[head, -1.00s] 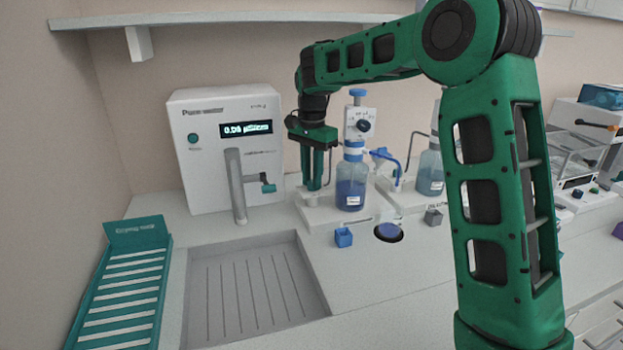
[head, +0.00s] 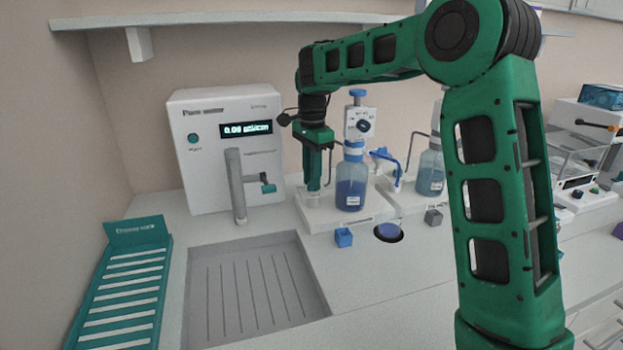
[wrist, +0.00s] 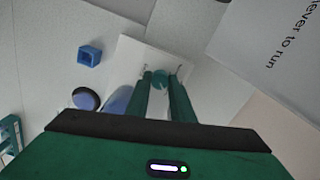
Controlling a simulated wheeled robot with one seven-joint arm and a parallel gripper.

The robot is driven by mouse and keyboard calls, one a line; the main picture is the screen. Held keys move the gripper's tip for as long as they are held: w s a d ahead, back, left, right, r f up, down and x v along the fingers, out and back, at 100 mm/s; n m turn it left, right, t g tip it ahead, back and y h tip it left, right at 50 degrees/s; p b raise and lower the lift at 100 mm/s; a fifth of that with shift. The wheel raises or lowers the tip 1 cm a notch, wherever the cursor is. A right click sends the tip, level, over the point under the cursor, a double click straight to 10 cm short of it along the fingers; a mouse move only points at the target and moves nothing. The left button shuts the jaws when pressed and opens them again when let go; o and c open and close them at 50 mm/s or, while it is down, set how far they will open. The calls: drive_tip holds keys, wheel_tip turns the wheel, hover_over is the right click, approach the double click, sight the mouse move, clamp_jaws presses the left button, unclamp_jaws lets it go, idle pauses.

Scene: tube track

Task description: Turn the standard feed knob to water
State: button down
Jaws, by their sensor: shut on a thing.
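The standard feed knob, a small round teal knob (wrist: 160,76), sits on a white base plate (wrist: 150,50) in the wrist view. My gripper (wrist: 161,82) is shut on it, one finger on each side. In the head view my gripper (head: 313,187) points straight down at the left part of the white base, left of the blue-liquid bottle (head: 350,190). The knob is hidden by the fingers there. Small dark marks stand on the plate on both sides of the knob, too small to read, so its setting cannot be told.
The Pure-water machine (head: 205,160) with its grey spout stands left of my gripper. A sink (head: 200,300) and a teal rack (head: 125,235) are at left.

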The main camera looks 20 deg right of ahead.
drive_tip(key=c, duration=1.5)
unclamp_jaws()
drive_tip(key=shift+w+a+r, duration=0.15)
drive_tip(key=shift+w+a, duration=0.05)
drive_tip(key=shift+a, duration=0.05)
drive_tip(key=shift+c, duration=0.2)
drive_tip(key=shift+d, duration=0.1)
wheel_tip(320, 180, up, 11)
drive_tip(key=shift+f, duration=0.2)
